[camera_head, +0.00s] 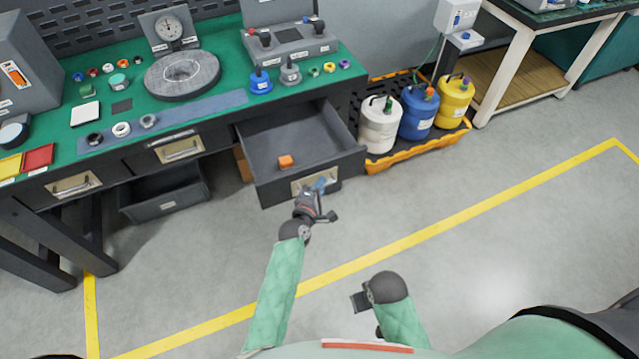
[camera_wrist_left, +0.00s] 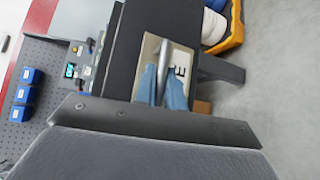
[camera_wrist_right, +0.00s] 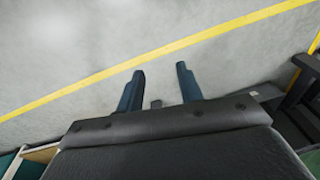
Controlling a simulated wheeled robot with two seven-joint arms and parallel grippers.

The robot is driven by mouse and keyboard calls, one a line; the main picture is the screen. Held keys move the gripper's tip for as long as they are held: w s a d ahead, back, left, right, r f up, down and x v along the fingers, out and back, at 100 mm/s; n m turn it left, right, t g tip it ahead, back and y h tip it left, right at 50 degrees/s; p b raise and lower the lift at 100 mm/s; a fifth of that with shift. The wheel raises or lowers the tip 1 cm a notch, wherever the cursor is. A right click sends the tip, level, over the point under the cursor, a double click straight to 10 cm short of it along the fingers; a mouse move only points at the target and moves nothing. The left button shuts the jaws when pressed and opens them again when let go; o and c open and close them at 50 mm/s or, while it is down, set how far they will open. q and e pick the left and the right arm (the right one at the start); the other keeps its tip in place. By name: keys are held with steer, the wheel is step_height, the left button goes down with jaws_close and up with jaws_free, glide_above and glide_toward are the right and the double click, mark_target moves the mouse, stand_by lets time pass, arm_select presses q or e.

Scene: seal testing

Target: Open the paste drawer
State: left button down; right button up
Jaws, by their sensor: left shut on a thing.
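The pulled-out drawer (camera_head: 300,145) is on the right side of the bench, its dark grey tray open. A small orange block (camera_head: 286,161) lies inside it near the front. The drawer's metal handle (camera_head: 304,184) is on its front face. My left gripper (camera_head: 321,184) is at this handle; in the left wrist view its blue fingers (camera_wrist_left: 162,85) are shut on the handle bar (camera_wrist_left: 162,62), beside a label with only an "E" showing. My right gripper (camera_wrist_right: 160,85) is open and empty over the floor.
Two shut drawers with handles (camera_head: 180,150) (camera_head: 74,185) are farther left, above a dark bin (camera_head: 165,197). The green bench top (camera_head: 215,115) holds a dial gauge stand (camera_head: 168,30) and small parts. White, blue and yellow jugs (camera_head: 418,112) stand right. Floor in front is clear.

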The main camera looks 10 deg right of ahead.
arm_select(q)
steer(key=c, duration=1.5)
jaws_free()
